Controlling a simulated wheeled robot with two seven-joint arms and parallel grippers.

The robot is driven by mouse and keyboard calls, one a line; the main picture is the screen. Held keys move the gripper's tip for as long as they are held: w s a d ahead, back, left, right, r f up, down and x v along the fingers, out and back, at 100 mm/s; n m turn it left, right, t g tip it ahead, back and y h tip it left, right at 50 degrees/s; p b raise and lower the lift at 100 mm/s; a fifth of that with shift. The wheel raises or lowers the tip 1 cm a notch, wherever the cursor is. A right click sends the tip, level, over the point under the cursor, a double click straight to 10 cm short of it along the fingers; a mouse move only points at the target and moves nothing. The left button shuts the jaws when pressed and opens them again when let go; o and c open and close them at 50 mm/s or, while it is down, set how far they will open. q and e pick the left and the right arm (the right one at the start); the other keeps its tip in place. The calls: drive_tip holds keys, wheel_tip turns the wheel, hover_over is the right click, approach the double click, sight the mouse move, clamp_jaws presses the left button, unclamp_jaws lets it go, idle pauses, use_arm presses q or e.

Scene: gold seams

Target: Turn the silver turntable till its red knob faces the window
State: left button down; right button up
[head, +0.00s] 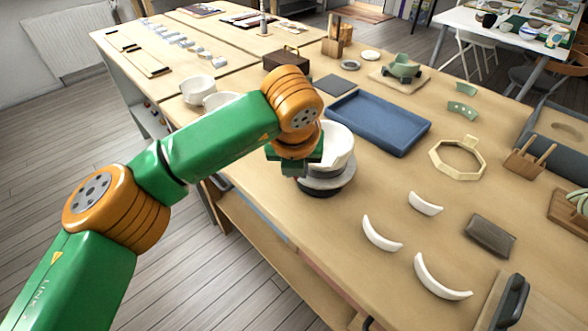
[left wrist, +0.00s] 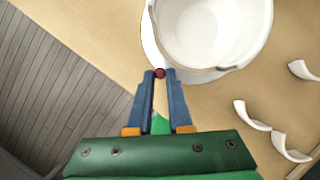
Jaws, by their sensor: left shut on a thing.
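The silver turntable (head: 328,186) is a grey disc near the table's left edge, with a broken-rimmed white bowl (head: 338,146) standing on it. In the left wrist view the turntable's pale rim (left wrist: 149,42) shows beside the bowl (left wrist: 215,30). The small red knob (left wrist: 160,72) is at the rim, between the fingertips of my left gripper (left wrist: 160,76), which is shut on it. In the head view my left gripper (head: 296,170) is at the turntable's near left side, and the knob is hidden there. My right gripper is not in view. No window shows.
White curved shards (head: 380,234) and a dark grey block (head: 490,236) lie on the table to the right. A blue tray (head: 378,124) and an octagonal wooden frame (head: 458,160) lie behind. White bowls (head: 197,90) stand left of my arm. Bare tabletop lies right of the turntable.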

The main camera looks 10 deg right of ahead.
use_arm(q)
drive_tip(key=shift+s, duration=0.1)
idle(0.3)
drive_tip(key=c, duration=1.1)
unclamp_jaws()
drive_tip(key=shift+f, duration=0.1)
drive_tip(key=v, duration=0.7)
drive_tip(key=shift+b, duration=0.4)
drive_tip(key=shift+d, duration=0.1)
